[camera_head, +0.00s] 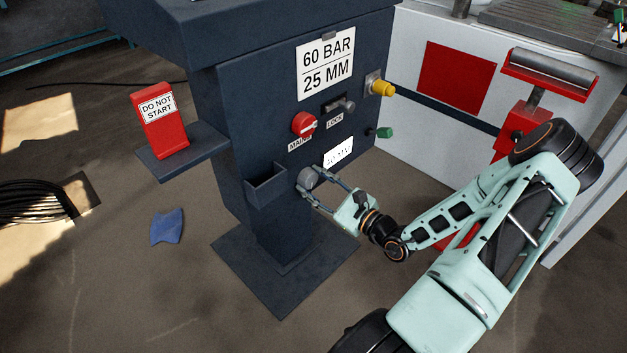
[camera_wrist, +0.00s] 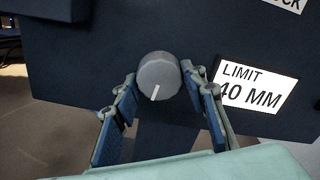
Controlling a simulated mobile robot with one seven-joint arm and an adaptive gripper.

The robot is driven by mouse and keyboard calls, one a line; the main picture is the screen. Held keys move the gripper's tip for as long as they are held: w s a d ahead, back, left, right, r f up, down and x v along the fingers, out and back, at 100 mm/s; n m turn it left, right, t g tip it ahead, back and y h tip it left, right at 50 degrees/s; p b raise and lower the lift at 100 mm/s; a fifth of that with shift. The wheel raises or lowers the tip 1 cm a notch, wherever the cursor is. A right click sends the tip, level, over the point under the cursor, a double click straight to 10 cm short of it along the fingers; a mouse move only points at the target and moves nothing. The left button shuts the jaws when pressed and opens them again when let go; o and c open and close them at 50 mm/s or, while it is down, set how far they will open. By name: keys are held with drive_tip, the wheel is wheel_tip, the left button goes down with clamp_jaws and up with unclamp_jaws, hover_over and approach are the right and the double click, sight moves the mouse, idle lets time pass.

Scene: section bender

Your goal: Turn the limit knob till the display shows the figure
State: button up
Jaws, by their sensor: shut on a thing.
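The grey limit knob (camera_head: 308,179) is on the front of the dark blue cabinet, low down. In the wrist view the knob (camera_wrist: 158,76) has a white pointer line aimed down, slightly left. My gripper (camera_head: 311,185) is shut on the knob, one finger on each side; its fingers also show in the wrist view (camera_wrist: 165,85). The white limit display (camera_head: 338,152) is above and right of the knob. In the wrist view the display (camera_wrist: 255,88) reads LIMIT 40 MM, its first digit close to my right finger. A sign (camera_head: 325,66) above reads 60 BAR, 25 MM.
A small open bin (camera_head: 266,188) juts out left of the knob. A red DO NOT START sign (camera_head: 160,123) stands on a side shelf.

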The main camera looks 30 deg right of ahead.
drive_tip(key=shift+n, duration=0.3)
drive_tip(key=o, duration=1.2)
drive_tip(key=shift+c, duration=0.2)
drive_tip(key=v, duration=1.2)
